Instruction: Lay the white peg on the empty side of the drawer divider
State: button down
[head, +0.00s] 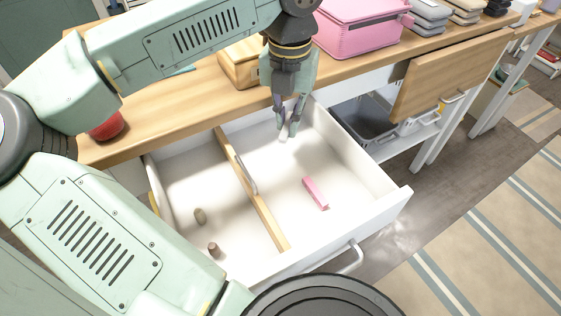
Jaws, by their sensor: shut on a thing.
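My gripper (289,133) points down over the back of the right compartment of the open white drawer (372,210). It is shut on a small white thing, which looks like the white peg (283,139); the fingers hide most of it. I cannot tell whether it touches the drawer floor. A wooden divider (262,207) runs from back to front. Right of it lies a pink block (315,192), and a thin grey piece (246,175) is against the divider. Left of it are a tan peg (200,216) and a brown peg (213,249).
The wooden counter (165,107) lies behind the drawer, with a pink case (357,25), a tan box (240,65) and a red bowl (107,126). A grey bin (368,122) stands right of the drawer. The left compartment's middle and back are bare.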

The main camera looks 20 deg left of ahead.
aim_at(287, 155)
notch_tip(287, 155, down, 8)
jog(key=shift+r+p, duration=0.25)
jog(key=shift+p, duration=0.3)
jog(key=shift+f, duration=0.15)
jog(key=c, duration=1.7)
grip_release()
jog(key=shift+o, duration=0.2)
notch_tip(287, 155, up, 12)
jog(key=shift+r+b, duration=0.2)
jog(key=shift+b, duration=0.5)
